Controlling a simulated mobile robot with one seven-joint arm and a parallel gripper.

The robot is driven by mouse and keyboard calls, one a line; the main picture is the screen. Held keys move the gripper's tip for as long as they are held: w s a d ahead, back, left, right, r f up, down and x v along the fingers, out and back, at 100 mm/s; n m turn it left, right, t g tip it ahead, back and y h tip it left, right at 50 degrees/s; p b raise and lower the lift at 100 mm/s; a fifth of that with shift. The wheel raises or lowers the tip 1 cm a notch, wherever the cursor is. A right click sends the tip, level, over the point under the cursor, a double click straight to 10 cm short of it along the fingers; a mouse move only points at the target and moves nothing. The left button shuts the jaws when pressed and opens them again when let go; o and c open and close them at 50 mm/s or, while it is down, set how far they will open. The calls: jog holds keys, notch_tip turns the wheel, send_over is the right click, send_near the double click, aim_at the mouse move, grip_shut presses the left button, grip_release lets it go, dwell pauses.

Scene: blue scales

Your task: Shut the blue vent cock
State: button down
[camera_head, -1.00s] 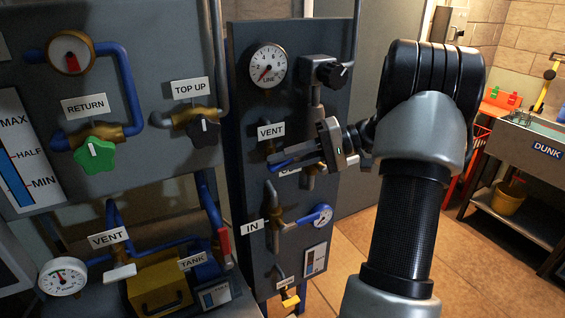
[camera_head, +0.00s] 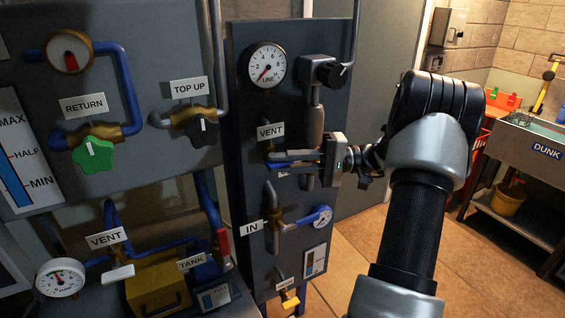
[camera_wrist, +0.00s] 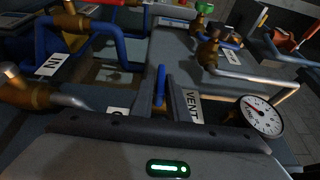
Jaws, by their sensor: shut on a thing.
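The blue vent cock's lever (camera_head: 279,164) lies roughly level just below the upper VENT sign (camera_head: 271,131) on the narrow dark panel. My gripper (camera_head: 296,160) reaches in from the right with its fingers at the lever. In the wrist view the blue lever (camera_wrist: 161,84) stands between the two dark fingers, and my gripper (camera_wrist: 162,95) is shut on it. The VENT sign (camera_wrist: 192,106) shows beside the right finger. The fingers and wrist hide part of the cock's body.
A LINE dial (camera_head: 267,64) and a black knob (camera_head: 331,73) sit above. The IN valve (camera_head: 272,217) and a small blue-backed gauge (camera_head: 322,216) are below. Another VENT sign (camera_head: 106,238) with a white lever (camera_head: 118,273) is at lower left. Open floor lies to the right.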

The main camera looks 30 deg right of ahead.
jog(key=c, duration=1.9)
grip_release()
jog(key=shift+o, duration=0.2)
jog(key=v, duration=1.7)
jog(key=shift+d, duration=0.25)
jog(key=shift+w+a, duration=0.1)
